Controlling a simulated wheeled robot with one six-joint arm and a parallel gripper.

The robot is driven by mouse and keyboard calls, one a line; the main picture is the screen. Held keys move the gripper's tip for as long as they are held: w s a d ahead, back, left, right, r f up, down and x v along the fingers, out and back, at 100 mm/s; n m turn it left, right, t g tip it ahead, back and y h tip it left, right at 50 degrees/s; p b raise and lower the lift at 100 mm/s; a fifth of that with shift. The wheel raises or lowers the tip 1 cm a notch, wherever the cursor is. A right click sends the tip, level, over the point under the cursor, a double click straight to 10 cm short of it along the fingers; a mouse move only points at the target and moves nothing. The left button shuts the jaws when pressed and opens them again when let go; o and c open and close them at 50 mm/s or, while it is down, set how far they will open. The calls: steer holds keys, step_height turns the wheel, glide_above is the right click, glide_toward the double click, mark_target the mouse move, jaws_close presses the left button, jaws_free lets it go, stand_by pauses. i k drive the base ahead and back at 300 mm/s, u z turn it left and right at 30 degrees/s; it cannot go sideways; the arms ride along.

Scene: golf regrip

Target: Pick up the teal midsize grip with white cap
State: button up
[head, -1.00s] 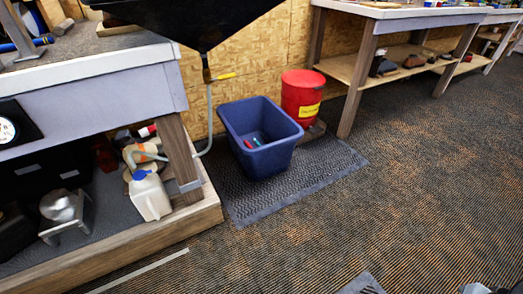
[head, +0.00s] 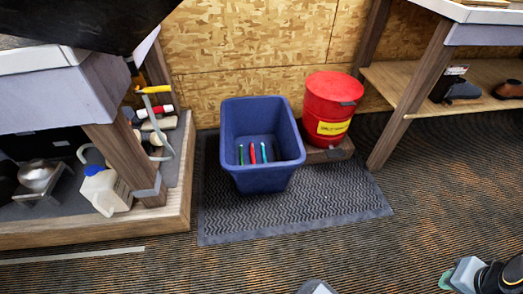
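Several slim grips stand or lean inside the blue bin (head: 272,181) on the floor mat. A light teal grip (head: 263,152) with a pale, whitish look is at the right of the group. A red grip (head: 252,153) is in the middle, and a green grip (head: 241,154) is at the left. The caps are too small to make out clearly. What seems to be my gripper (head: 448,279) shows at the lower right edge, grey and black with a greenish tip. It is well apart from the bin, and its finger opening cannot be made out.
A red lidded can (head: 331,108) with a yellow label stands right of the bin on a wooden base. A workbench with a low shelf (head: 120,228) is at left, holding a white jug (head: 106,190). Another bench (head: 412,108) is at right. Open carpet lies in front of the mat (head: 340,208).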

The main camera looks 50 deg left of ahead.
mark_target(263, 148)
steer(key=u, duration=0.55)
steer(key=i, duration=1.15)
steer(key=u, duration=1.65)
steer(key=i, duration=0.7)
steer(key=u, duration=0.65)
